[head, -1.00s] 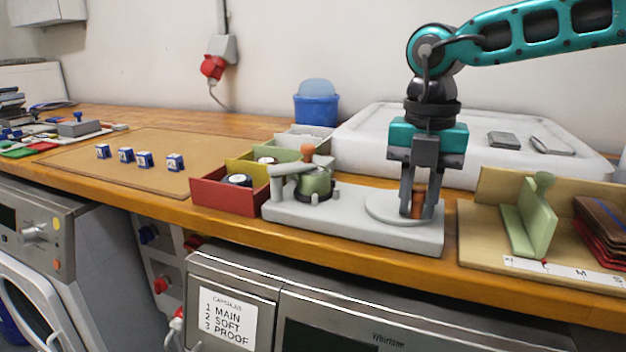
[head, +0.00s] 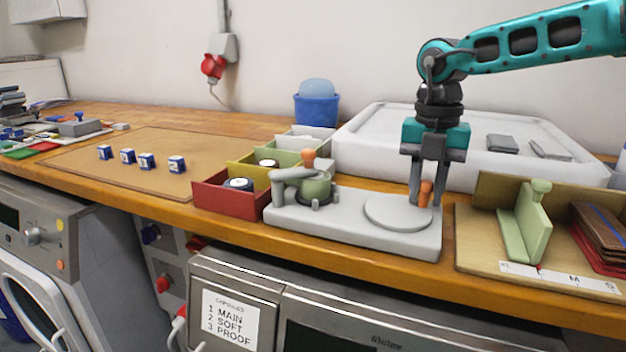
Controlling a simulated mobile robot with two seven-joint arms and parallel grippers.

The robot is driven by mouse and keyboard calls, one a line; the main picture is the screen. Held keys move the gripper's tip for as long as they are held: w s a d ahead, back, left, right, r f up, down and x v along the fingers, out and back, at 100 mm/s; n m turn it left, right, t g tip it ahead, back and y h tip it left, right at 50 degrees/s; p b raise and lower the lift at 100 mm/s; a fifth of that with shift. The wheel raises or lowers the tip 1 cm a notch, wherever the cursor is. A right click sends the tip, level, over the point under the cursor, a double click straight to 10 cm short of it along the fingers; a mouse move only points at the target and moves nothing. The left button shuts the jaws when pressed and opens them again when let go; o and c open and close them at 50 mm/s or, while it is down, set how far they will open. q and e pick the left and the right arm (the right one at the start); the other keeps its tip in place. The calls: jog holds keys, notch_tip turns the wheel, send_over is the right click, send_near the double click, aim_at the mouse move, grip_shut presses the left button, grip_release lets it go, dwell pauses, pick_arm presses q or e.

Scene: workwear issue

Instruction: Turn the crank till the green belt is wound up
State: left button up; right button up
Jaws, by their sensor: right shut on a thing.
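The winder is a light grey base (head: 345,232) on the wooden counter. A round disc (head: 397,212) is at its right end, with an orange crank handle (head: 425,193) at the disc's right side. The green belt (head: 316,188) shows as a roll at the base's left end, beneath a grey arm with an orange knob (head: 308,155). How much belt is wound cannot be told. My right gripper (head: 425,197) points down from above and is shut on the orange handle. My left gripper is not in view.
Small open boxes, the nearest a red one (head: 225,204), stand left of the winder. A white tray (head: 375,136) lies behind it. A wooden stand (head: 482,245) with a green upright piece (head: 530,225) is close on the right. A brown board (head: 140,172) carries several blue-and-white cubes.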

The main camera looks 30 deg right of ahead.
aim_at(380, 197)
jog(key=shift+w+d, duration=0.4)
jog(key=shift+c, duration=0.2)
jog(key=shift+w+a, duration=0.1)
jog(key=shift+w, duration=0.75)
jog(key=shift+o, duration=0.2)
jog(key=shift+w+a, duration=0.45)
jog(key=shift+w, duration=0.35)
jog(key=shift+w+a+f, duration=0.1)
jog(key=shift+w+a, duration=0.25)
jog(key=shift+a, duration=0.2)
jog(key=shift+w+a+f, duration=0.1)
jog(key=shift+w+a, duration=0.25)
jog(key=shift+a, duration=0.2)
jog(key=shift+w+a, duration=0.15)
jog(key=shift+a, duration=0.75)
jog(key=shift+c, duration=0.2)
jog(key=o, duration=0.6)
jog(key=shift+r, duration=0.1)
jog(key=shift+c, duration=0.2)
jog(key=shift+o, duration=0.5)
jog(key=shift+r, duration=0.1)
